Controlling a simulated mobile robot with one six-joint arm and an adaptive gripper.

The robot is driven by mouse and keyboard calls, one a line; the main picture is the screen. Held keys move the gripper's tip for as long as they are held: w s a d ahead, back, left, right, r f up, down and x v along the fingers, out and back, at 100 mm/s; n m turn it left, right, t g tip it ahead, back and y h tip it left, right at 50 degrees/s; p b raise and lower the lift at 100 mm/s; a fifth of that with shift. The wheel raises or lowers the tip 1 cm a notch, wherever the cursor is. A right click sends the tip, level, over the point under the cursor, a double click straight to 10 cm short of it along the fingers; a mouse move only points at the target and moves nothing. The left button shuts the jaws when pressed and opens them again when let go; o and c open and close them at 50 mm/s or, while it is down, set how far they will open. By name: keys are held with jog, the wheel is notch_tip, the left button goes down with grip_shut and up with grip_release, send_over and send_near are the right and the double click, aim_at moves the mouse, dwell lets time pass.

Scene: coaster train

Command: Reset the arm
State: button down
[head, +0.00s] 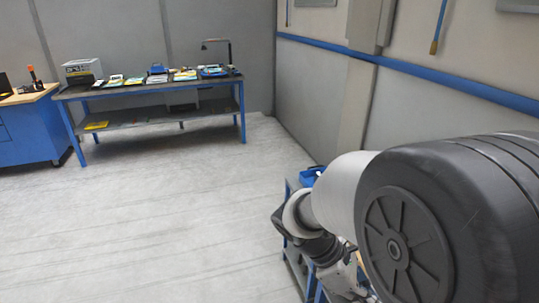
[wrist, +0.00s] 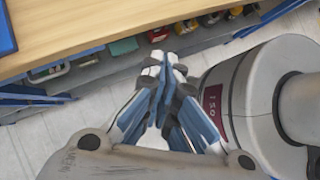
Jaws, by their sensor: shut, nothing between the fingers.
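My gripper (wrist: 163,62) is in the middle of the wrist view, with its blue and white fingers together and nothing between them. It points toward a wooden table top (wrist: 120,28), which lies beyond the fingertips. In the head view my arm fills the lower right and hides most of what is behind it. The gripper's fingers cannot be made out there.
A long workbench (head: 150,88) with several items stands at the back wall. A blue cabinet (head: 30,127) is at far left. A blue-framed rack (head: 289,246) is partly behind my arm. In the wrist view, several bins (wrist: 125,47) sit below the table top. The middle floor is clear.

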jog(key=s+a+r+m+t+y, duration=0.6)
jog(key=s+r+m, duration=0.4)
jog(key=m, duration=0.5)
jog(key=shift+s+t+y, duration=0.35)
jog(key=shift+t+y, duration=0.25)
jog(key=shift+y, duration=0.2)
